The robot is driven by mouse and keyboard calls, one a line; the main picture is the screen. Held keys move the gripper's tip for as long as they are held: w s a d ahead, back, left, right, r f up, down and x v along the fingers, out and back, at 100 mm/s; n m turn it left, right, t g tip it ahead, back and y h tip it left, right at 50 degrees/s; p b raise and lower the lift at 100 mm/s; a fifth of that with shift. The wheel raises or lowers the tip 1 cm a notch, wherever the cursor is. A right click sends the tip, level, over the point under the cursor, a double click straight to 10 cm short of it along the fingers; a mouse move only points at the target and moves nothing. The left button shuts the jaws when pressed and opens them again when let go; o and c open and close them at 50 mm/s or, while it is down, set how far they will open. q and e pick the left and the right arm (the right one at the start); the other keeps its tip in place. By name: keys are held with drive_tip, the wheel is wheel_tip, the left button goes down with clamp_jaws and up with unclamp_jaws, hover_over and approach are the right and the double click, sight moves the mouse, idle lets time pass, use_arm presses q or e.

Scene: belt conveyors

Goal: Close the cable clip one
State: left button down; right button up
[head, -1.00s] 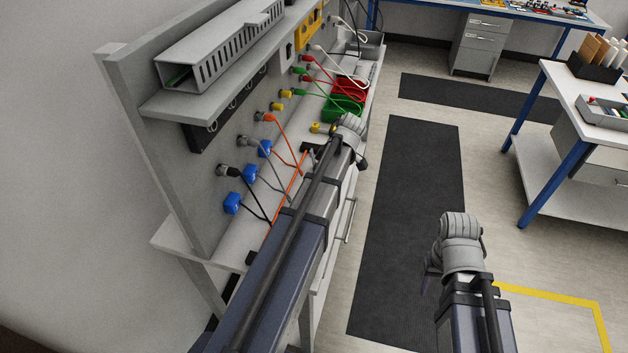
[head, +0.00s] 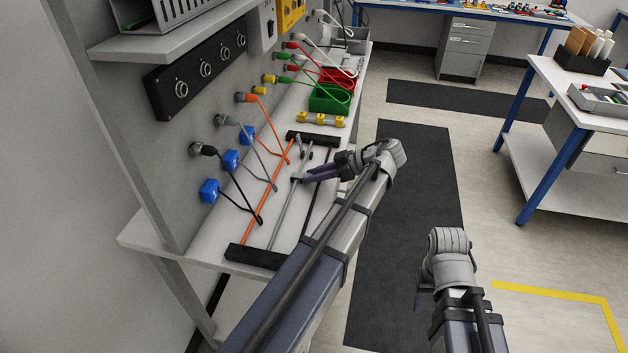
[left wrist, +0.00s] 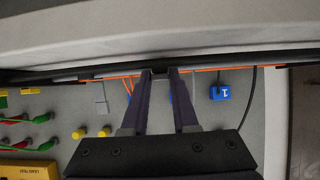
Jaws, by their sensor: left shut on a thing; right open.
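The blue clip numbered 1 (left wrist: 220,93) is mounted on the grey wall panel in the left wrist view. In the head view it appears to be the nearest blue clip (head: 209,190), with a black cable (head: 235,200) running down beside it. I cannot tell whether its lid is open or shut. My left gripper (head: 298,179) is over the bench, to the right of the clips and apart from clip one. Its purple fingers (left wrist: 160,74) appear shut on the grey cable (head: 281,222); the grip is small and dark. My right gripper (head: 418,298) is open over the floor, partly hidden.
Two more blue clips (head: 231,161) are farther along the panel. An orange cable (head: 268,194) stretches between black holders (head: 257,257) on the bench. A shelf (head: 170,32) overhangs the bench.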

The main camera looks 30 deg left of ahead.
idle(0.3)
use_arm(q)
drive_tip(key=c, duration=0.7)
unclamp_jaws()
drive_tip(key=p+v, duration=0.3)
drive_tip(key=v, duration=0.4)
drive_tip(key=shift+d, duration=0.4)
